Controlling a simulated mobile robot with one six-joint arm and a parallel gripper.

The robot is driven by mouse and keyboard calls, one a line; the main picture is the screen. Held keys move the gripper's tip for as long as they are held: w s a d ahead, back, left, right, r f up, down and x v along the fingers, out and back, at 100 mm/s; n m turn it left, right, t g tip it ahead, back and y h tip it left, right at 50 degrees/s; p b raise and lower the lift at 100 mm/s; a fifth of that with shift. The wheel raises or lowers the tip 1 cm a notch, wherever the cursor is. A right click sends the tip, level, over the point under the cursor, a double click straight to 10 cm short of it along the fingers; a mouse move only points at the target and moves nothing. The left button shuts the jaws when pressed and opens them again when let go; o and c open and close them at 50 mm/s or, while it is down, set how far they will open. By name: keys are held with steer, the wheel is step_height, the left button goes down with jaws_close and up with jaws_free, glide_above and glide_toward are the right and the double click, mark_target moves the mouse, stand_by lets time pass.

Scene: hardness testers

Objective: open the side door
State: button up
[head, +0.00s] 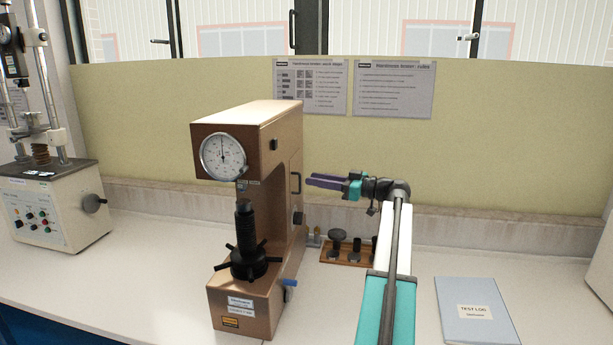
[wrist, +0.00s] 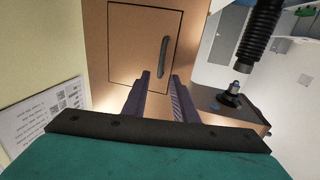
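The brown hardness tester (head: 245,140) with a round dial stands on the white bench. Its side door (wrist: 135,45) is a rectangular panel outlined on the right side of the body, and it looks shut. A dark bar handle (wrist: 163,57) runs along one edge of the door; it also shows in the head view (head: 296,183). My gripper (head: 309,181) points at the tester's side from the right.
A rack with black-topped pieces (head: 347,255) stands on the bench behind my arm. A blue TEST LOG folder (head: 478,310) lies at the right. Another testing machine (head: 50,205) stands at the left. A yellow-green panel with two posters (head: 393,90) closes off the back.

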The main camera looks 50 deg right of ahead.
mark_target(295, 177)
steer(key=shift+p+x, duration=0.45)
steer(key=shift+x, duration=1.85)
jaws_close()
steer(key=shift+d, duration=0.1)
